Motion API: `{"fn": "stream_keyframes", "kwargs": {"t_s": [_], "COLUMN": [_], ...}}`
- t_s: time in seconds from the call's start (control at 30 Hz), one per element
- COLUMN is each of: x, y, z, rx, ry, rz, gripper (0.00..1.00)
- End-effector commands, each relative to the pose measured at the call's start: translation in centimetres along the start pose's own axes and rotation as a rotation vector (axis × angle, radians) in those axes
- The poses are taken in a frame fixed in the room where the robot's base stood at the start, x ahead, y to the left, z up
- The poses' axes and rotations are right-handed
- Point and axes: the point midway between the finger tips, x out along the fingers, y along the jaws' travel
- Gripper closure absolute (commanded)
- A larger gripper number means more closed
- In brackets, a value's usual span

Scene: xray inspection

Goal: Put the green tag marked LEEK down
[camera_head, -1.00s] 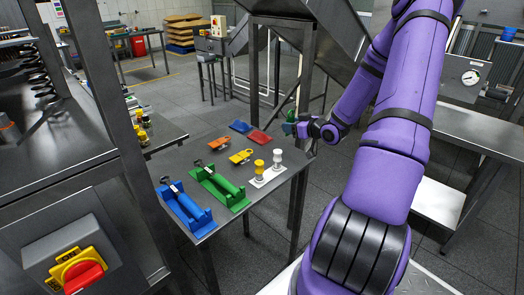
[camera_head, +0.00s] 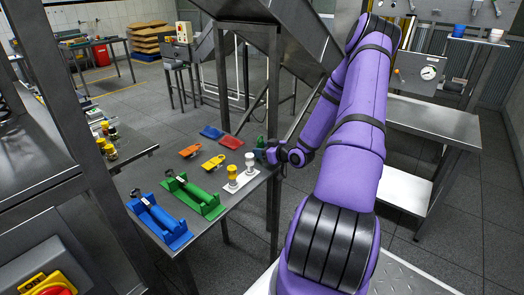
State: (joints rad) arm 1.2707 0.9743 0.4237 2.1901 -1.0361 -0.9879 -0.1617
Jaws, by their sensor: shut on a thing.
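My gripper (camera_head: 265,151) is at the far right corner of the small grey table (camera_head: 228,214), small and partly hidden by its own wrist. It is shut on a small green tag (camera_head: 260,142), which shows just beyond the fingers. The lettering on the tag is too small to read. I cannot tell whether the tag touches the table top or is held above it.
On the table lie a blue tag (camera_head: 211,132), a red tag (camera_head: 231,142), an orange tag (camera_head: 190,151) and a yellow tag (camera_head: 213,163). A blue holder (camera_head: 160,221), a green holder (camera_head: 195,197) and a white plate (camera_head: 243,181) with yellow and white posts stand nearer.

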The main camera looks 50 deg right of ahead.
Motion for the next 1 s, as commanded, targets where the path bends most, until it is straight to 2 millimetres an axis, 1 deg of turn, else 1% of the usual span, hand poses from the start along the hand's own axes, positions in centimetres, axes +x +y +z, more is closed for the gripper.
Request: {"fn": "stream_keyframes", "kwargs": {"t_s": [0.2, 0.23, 0.33, 0.63, 0.7, 0.77, 0.87, 1.0], "x": [0.1, 0.1, 0.0, 0.0, -0.3, -0.9, -2.4, -5.3], "y": [0.0, 0.0, 0.0, 0.0, 0.0, 0.1, 0.1, 0.1], "z": [0.1, 0.2, 0.1, 0.0, -0.1, -0.1, -0.1, -0.1], "rx": [0.0, 0.0, 0.0, 0.0, 0.0, 0.0, 0.0, 0.0], "ry": [0.0, 0.0, 0.0, 0.001, 0.0, 0.0, 0.0, -0.001], "rz": [0.0, 0.0, 0.0, 0.0, 0.001, 0.002, 0.003, 0.004], "gripper": [0.83, 0.52, 0.29, 0.29, 0.29, 0.29, 0.29, 0.29]}}
